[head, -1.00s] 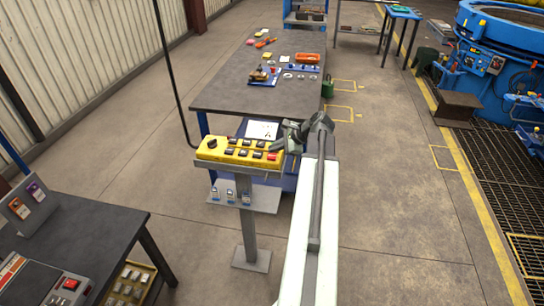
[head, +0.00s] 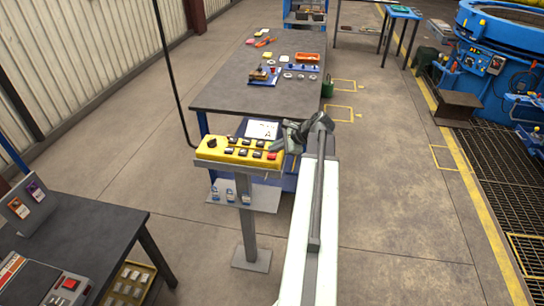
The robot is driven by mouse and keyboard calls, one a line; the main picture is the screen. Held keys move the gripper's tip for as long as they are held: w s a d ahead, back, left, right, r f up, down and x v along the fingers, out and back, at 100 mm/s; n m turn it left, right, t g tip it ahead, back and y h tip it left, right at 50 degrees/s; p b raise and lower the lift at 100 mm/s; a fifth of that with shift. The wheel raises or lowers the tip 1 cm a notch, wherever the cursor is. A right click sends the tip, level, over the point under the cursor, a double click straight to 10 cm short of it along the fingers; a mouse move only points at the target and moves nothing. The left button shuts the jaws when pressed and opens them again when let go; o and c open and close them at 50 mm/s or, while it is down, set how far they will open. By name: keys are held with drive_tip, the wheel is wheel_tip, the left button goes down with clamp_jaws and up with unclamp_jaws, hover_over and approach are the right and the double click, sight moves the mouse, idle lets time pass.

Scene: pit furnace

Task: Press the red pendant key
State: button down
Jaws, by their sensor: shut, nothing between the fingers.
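The yellow pendant (head: 222,153) lies on a stand in the middle of the head view, with several dark keys and a round dark knob at its left end. The red key (head: 272,156) is at the pendant's right end, near its front edge. My gripper (head: 281,147) is at the pendant's right end, close beside and above the red key. Its jaws are shut and empty. The fingertips are small here, and I cannot tell whether they touch the key.
A grey workbench (head: 225,95) with parts and trays stands behind the pendant. A dark table (head: 80,225) with a control box is at front left. A blue furnace rig (head: 500,60) stands at far right. The floor to the right of my arm is clear.

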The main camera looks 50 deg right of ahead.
sight(274, 156)
drive_tip(key=shift+f, duration=0.25)
drive_tip(key=shift+f+b, duration=0.5)
drive_tip(key=shift+b, duration=0.1)
idle(0.4)
drive_tip(key=shift+r, duration=0.15)
drive_tip(key=shift+r+p, duration=0.8)
drive_tip(key=shift+p, duration=0.15)
wheel_tip(274, 156, up, 5)
drive_tip(key=p, duration=0.5)
drive_tip(key=shift+r, duration=0.1)
